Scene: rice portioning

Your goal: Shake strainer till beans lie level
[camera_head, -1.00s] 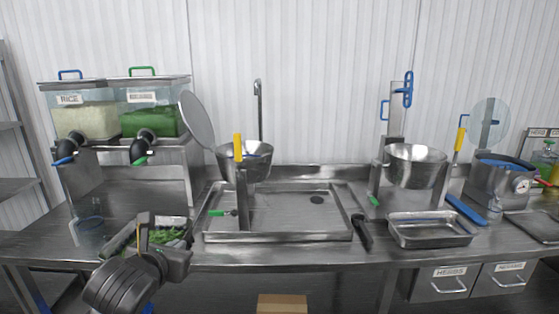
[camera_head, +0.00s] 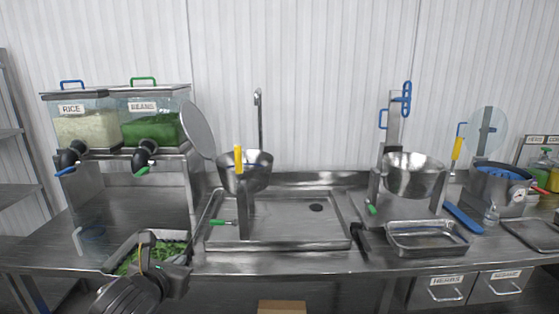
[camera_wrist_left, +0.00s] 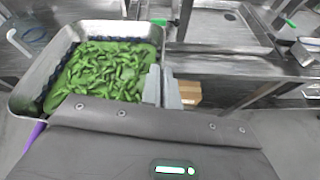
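The strainer (camera_wrist_left: 88,31), a rectangular metal basket, holds green beans (camera_wrist_left: 105,70). In the left wrist view the beans cover most of its floor in an uneven layer, with a dark strip bare along the left wall. In the head view the beans (camera_head: 128,266) show partly behind my left gripper (camera_head: 160,250). In the left wrist view the two pale fingers of my left gripper (camera_wrist_left: 162,88) are close together at the strainer's right wall and appear to pinch it. The near wall is hidden by my gripper body. My right gripper is not in view.
A rice dispenser (camera_head: 86,128) and a beans dispenser (camera_head: 151,128) stand above the counter at left. The sink (camera_head: 285,236) lies to the right of the strainer. A cone-shaped metal bowl (camera_head: 246,174) stands over it. An empty metal tray (camera_head: 428,238) sits further right.

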